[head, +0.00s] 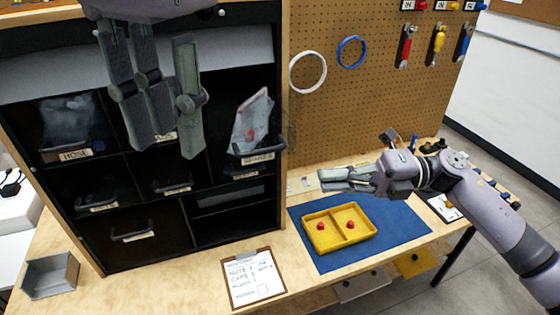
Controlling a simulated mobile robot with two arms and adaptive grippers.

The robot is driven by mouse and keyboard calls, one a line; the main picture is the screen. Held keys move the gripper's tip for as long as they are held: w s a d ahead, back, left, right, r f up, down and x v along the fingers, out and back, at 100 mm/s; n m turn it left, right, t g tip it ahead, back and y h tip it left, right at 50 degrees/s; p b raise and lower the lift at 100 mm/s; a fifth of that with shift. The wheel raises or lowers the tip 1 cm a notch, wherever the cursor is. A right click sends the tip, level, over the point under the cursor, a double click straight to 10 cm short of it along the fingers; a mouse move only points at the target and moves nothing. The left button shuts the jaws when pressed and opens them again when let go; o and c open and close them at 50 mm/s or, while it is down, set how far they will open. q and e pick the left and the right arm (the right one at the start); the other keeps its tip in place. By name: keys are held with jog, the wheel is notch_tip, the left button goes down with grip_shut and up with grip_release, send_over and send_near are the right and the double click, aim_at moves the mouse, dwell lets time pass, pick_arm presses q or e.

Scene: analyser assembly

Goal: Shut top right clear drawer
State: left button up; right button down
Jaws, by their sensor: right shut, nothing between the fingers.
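The top right clear drawer (251,122) of the black cabinet shows in the head view with a dark handle and a label at its front. Its clear wall stands out in front of the cabinet, so it looks pulled out, and something red shows through it. My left gripper (171,140) hangs from the top of the picture, left of this drawer and apart from it in the picture. Its fingers are spread and hold nothing. It partly hides the top middle drawer. My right gripper (328,179) is shut and empty above the blue mat.
The top left clear drawer (70,120) is labelled HOSE. Lower drawers with handles sit below. A yellow tray (307,237) with red pieces lies on the blue mat (395,235). A clipboard (252,278) and a grey bin (50,275) stand before the cabinet. A pegboard (350,100) rises at right.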

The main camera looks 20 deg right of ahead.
jog(key=w+a+r, duration=0.1)
jog(key=w+a, duration=0.5)
jog(key=a, duration=0.1)
jog(key=shift+a, duration=0.4)
jog(key=shift+s, duration=0.1)
jog(key=w, duration=1.6)
jog(key=shift+r, duration=0.1)
jog(key=shift+s, duration=0.1)
